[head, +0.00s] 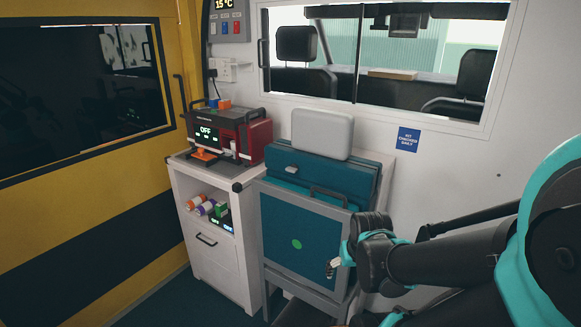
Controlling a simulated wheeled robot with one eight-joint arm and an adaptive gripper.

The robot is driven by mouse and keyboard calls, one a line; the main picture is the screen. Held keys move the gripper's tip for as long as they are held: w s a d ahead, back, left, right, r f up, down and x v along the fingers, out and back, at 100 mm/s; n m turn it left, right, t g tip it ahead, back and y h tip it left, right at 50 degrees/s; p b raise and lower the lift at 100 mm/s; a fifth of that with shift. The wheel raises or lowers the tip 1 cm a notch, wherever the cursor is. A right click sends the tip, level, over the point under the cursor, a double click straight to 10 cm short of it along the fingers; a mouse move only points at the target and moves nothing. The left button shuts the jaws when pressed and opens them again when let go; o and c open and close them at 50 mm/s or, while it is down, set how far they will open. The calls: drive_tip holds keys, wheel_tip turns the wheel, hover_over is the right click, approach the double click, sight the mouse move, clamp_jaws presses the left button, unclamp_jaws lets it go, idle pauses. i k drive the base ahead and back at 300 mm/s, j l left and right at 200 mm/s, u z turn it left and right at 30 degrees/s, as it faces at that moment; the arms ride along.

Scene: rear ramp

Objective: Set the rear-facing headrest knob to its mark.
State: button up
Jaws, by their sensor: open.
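The pale grey headrest (322,133) stands upright above the folded teal rear-facing seat (277,215) against the white wall. A small light piece (291,169) sits at the upper left of the teal backrest, below the headrest; it is too small to tell whether it is the knob. I cannot make out a mark. My gripper (334,267) is open, low in front of the seat's lower right, below the headrest. It appears to hold nothing. My arm comes in from the right and covers the seat's lower right side.
A white cabinet (217,255) stands left of the seat, with a red and black device (255,135) reading OFF on top and bottles on its shelf. A dark handle (328,196) crosses the seat's upper edge. A window (340,90) and blue sign (408,140) are on the wall.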

sight(293, 168)
drive_tip(key=j+z, duration=0.2)
drive_tip(key=z, duration=0.4)
drive_tip(key=j+z, duration=0.3)
drive_tip(key=j, duration=0.45)
drive_tip(key=j+z, duration=0.25)
drive_tip(key=j, duration=1.75)
